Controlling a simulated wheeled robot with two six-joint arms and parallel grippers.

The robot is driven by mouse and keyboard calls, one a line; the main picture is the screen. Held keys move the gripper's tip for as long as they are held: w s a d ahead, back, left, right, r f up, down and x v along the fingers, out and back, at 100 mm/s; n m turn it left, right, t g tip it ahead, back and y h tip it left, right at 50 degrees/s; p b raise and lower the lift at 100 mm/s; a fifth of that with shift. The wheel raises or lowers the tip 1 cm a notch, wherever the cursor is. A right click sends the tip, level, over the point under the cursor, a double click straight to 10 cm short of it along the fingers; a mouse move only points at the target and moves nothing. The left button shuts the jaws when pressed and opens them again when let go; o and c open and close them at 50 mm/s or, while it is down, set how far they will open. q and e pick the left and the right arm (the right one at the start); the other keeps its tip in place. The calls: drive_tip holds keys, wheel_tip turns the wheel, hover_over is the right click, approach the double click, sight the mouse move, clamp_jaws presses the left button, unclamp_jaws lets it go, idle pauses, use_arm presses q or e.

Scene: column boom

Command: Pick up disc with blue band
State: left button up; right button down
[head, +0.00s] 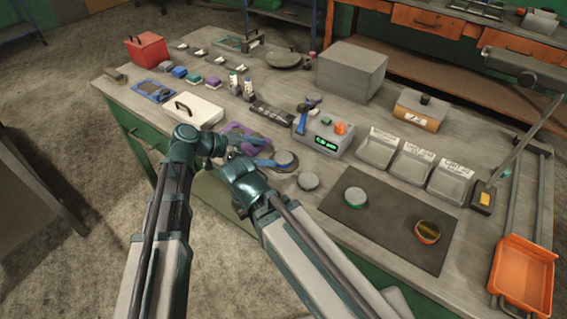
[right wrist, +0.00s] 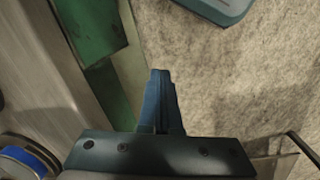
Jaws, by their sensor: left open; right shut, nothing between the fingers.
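The disc with the blue band (head: 286,161) lies on the bench near its front edge, with a grey top. It also seems to be the blue-banded round thing cut off at the lower left of the right wrist view (right wrist: 22,160). My left gripper (head: 268,151) is open, its blue fingers reaching right towards the disc; one fingertip overlaps its left side, and I cannot tell whether they touch. My right gripper (right wrist: 160,78) is shut and empty, beyond the bench edge above the floor. In the head view its fingers are hidden behind my right arm.
A plain grey disc (head: 308,180) lies close by. A dark mat (head: 388,222) carries a green-banded disc (head: 356,197) and another disc (head: 427,232).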

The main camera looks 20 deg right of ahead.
sight(283, 157)
use_arm(q)
drive_tip(key=shift+d+f, duration=0.1)
drive_tip(key=shift+d, duration=0.1)
drive_tip(key=b+x, duration=0.2)
drive_tip(key=x, duration=0.1)
drive_tip(key=f+b+x, duration=0.1)
drive_tip(key=shift+s+f, duration=0.1)
drive_tip(key=shift+f, duration=0.1)
drive_tip(key=shift+d+f, duration=0.1)
drive_tip(key=shift+d, duration=0.25)
clamp_jaws()
